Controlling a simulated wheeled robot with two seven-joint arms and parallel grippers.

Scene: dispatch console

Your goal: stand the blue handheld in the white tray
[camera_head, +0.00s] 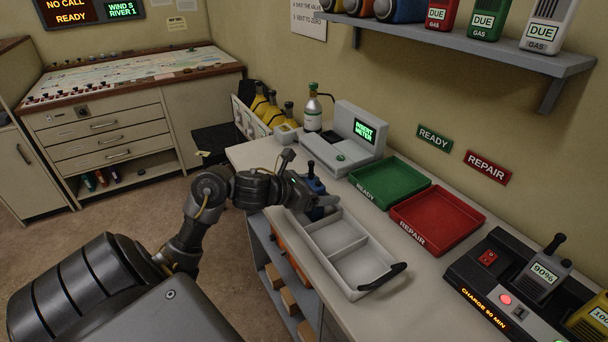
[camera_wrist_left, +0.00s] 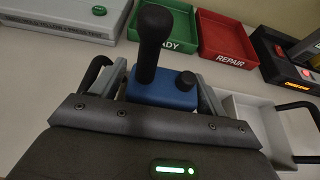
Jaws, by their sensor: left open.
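The blue handheld (camera_head: 316,186) is upright with its black antenna pointing up, at the far end of the white tray (camera_head: 365,285). In the left wrist view the blue handheld (camera_wrist_left: 165,90) stands between the two fingers of my left gripper (camera_wrist_left: 165,100). In the head view my left gripper (camera_head: 318,203) is at the tray's far end, open around the handheld, hiding part of it. The handheld appears to be in the tray's far compartment; its base is hidden, so I cannot tell whether it touches the floor. The nearer compartments look empty. My right gripper is not in view.
Beyond the white tray lie the green READY tray (camera_head: 388,183) and the red REPAIR tray (camera_head: 437,218). A grey meter tester (camera_head: 340,150) stands at the counter's far end. A black charger (camera_head: 500,285) with handhelds is at the right. A black handle (camera_head: 383,277) rises at the tray's near end.

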